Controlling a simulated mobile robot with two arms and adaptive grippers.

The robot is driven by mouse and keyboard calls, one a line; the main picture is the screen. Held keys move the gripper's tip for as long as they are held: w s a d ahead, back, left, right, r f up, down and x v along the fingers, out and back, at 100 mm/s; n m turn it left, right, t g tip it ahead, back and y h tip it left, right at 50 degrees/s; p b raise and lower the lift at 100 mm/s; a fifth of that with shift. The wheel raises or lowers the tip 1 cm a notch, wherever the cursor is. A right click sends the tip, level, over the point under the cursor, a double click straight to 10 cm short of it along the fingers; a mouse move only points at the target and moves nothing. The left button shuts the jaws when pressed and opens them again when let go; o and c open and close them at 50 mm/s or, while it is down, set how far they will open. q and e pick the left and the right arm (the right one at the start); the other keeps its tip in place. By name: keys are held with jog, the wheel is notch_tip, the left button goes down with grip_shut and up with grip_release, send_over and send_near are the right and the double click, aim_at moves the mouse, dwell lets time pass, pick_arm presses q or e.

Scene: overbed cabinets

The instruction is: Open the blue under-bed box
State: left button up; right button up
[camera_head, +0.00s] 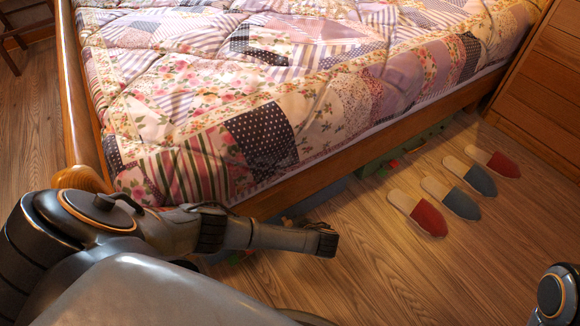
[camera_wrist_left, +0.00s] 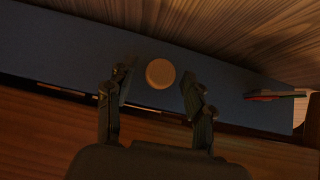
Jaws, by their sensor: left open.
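The blue under-bed box (camera_wrist_left: 60,45) shows its long front panel in the left wrist view, with a round, pale wooden knob (camera_wrist_left: 160,73) on it. My left gripper (camera_wrist_left: 154,80) is open, one finger on each side of the knob, and I see no finger closed on it. Whether a finger touches the knob or the panel cannot be told. In the head view my left gripper (camera_head: 326,241) reaches low beside the bed's edge; the arm and the bed hide most of the blue box there.
The bed (camera_head: 270,60) with its patchwork quilt overhangs the boxes. A green box (camera_head: 430,136) is partly under the bed farther right. Red and grey slippers (camera_head: 425,215) lie on the wooden floor (camera_head: 400,280). A wooden chest (camera_head: 540,85) stands at right.

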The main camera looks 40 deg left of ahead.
pick_arm(q)
jog(key=shift+c, duration=0.2)
grip_shut()
jog(key=shift+d, duration=0.1)
